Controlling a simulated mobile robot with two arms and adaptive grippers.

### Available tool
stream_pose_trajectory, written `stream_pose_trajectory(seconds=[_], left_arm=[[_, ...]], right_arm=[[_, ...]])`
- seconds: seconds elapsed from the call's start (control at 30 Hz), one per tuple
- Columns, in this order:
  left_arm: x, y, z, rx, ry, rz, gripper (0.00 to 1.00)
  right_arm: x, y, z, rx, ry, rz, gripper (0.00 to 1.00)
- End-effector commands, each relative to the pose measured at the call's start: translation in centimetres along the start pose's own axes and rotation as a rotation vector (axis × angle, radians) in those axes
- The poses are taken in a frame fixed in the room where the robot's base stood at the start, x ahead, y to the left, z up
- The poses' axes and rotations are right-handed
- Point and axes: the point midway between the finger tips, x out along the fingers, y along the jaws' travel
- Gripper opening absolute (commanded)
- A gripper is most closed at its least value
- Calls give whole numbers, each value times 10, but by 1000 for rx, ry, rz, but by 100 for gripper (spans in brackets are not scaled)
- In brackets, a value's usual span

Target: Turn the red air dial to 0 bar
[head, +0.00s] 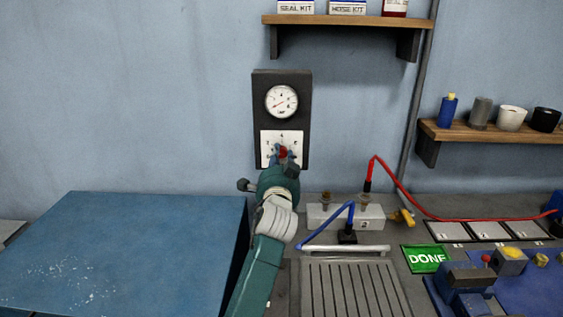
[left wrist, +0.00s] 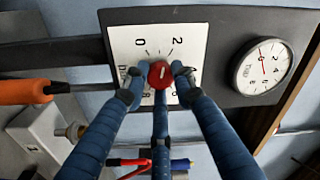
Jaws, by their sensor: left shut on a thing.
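The red air dial (head: 283,153) is on a white scale plate (head: 268,136) low on the black wall panel (head: 261,91). In the left wrist view the dial (left wrist: 160,75) shows between my fingers, with a pale mark on its face. The numbers 0 and 2 are readable on the plate (left wrist: 183,38); fingers hide others. My left gripper (head: 283,158) is shut on the dial, its fingertips (left wrist: 158,78) on either side. The round gauge (head: 281,102) above the dial has a thin red needle, seen turned sideways in the left wrist view (left wrist: 262,67). My right gripper is out of view.
Below the panel stands a grey block (head: 370,214) with a blue hose (head: 342,209) and a red hose (head: 387,177). A green DONE plate (head: 426,258) lies right of the grooved tray (head: 350,287). A blue surface (head: 125,250) is at left. Shelves hang above and right.

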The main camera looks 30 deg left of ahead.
Motion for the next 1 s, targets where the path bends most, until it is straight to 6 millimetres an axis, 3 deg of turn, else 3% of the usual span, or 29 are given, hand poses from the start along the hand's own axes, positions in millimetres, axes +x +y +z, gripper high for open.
stream_pose_trajectory(seconds=[0.6,1.0], left_arm=[[0,6,2,-562,-26,-10,0],[0,6,2,-768,-35,-14,0]], right_arm=[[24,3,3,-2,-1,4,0],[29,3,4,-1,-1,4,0]])
